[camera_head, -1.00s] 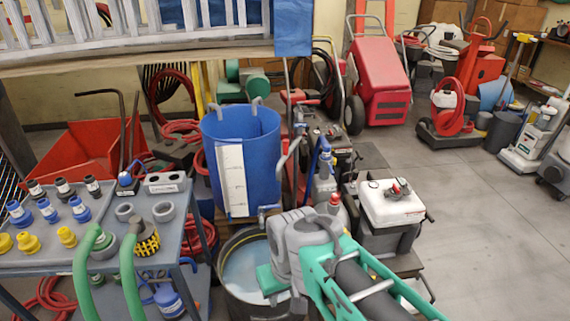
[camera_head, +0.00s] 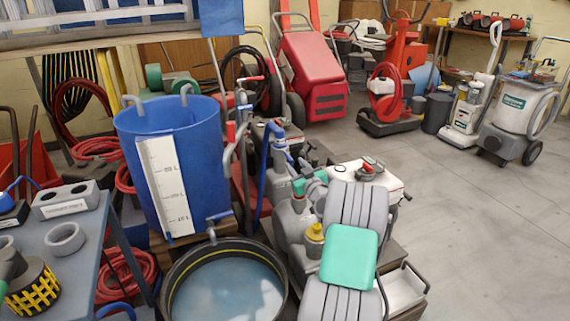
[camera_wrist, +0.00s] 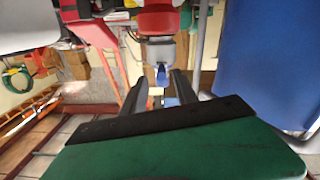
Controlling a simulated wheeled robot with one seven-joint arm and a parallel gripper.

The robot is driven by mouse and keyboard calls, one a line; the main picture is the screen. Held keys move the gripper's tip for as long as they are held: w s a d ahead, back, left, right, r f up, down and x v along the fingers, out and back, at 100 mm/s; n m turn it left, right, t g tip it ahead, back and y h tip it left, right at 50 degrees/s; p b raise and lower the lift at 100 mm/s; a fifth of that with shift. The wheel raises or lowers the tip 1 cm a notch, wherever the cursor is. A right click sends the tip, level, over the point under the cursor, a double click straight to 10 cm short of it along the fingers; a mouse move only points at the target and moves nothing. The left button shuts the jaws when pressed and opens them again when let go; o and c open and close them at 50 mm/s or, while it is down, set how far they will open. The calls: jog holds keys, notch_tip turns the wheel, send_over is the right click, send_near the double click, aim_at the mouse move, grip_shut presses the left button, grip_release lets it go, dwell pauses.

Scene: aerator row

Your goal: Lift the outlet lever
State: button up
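The blue tank (camera_head: 178,135) stands left of centre in the head view, with a white scale strip on its side. A small blue lever (camera_head: 220,214) shows at its lower outlet, above the round tub; I take it as the outlet lever. My gripper (camera_head: 294,182) is right of the tank, apart from that lever; its fingertips are hard to make out there. In the wrist view, the two dark fingers of my gripper (camera_wrist: 161,84) are spread. A small blue part (camera_wrist: 162,75) shows between them in the picture; I cannot tell its depth. The tank (camera_wrist: 248,65) fills the right side.
A black tub (camera_head: 168,288) of cloudy water sits below the outlet. A grey trolley (camera_head: 72,235) with fittings stands left. A red-topped bottle, pipes and a white-topped machine (camera_head: 372,183) crowd around my arm. Clear floor (camera_head: 480,235) lies to the right.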

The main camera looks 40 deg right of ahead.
aim_at(289, 157)
jog(key=b+x, duration=0.1)
jog(key=x, duration=0.5)
jog(key=shift+w, duration=0.3)
jog(key=shift+c, duration=0.2)
grip_shut()
dwell(0.8)
